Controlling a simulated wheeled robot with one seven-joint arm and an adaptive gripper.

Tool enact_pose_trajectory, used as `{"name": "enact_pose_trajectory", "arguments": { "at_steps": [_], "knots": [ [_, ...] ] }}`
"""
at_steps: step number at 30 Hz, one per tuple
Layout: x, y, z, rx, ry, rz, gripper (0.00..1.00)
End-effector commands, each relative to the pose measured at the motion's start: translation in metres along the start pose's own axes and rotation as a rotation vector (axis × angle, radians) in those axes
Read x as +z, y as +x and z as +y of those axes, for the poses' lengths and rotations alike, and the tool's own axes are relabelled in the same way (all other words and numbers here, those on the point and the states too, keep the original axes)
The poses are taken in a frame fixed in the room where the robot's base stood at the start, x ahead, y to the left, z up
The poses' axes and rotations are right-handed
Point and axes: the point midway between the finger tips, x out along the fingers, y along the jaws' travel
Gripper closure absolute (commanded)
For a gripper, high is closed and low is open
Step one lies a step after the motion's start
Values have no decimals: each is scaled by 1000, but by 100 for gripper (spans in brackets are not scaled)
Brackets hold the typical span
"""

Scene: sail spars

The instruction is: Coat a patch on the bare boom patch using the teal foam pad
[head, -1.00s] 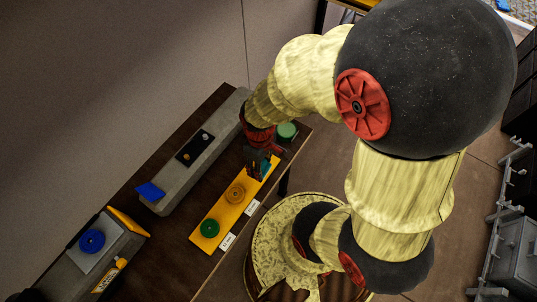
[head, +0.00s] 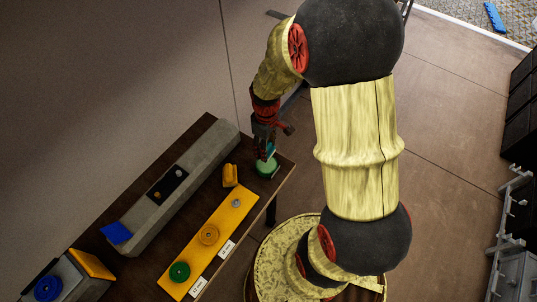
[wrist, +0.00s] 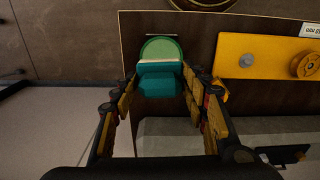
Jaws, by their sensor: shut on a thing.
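My gripper (head: 265,150) is shut on the teal foam pad (wrist: 157,80), which sits between the fingers in the wrist view. In the head view the gripper points down at the round green pot (head: 267,168) at the table's far right end. The pot (wrist: 160,47) shows just beyond the pad in the wrist view; I cannot tell whether the pad touches it. A long grey beam (head: 200,172) lies on the table with a black plate (head: 167,187) on top. I cannot tell which part is the bare boom patch.
A yellow board (head: 225,222) carries an orange disc (head: 208,235) and a green disc (head: 180,271). A small yellow holder (head: 230,176) stands between beam and board. A blue piece (head: 116,232) is at the beam's near end. The wall is behind the table.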

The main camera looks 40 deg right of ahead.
Motion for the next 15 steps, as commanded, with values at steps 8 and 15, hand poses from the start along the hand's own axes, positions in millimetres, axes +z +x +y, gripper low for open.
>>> {"name": "enact_pose_trajectory", "arguments": {
  "at_steps": [8,15],
  "knots": [
    [1,17,-1,-1,-5,-1,75],
    [1,41,-1,-1,-4,-1,75]
  ]
}}
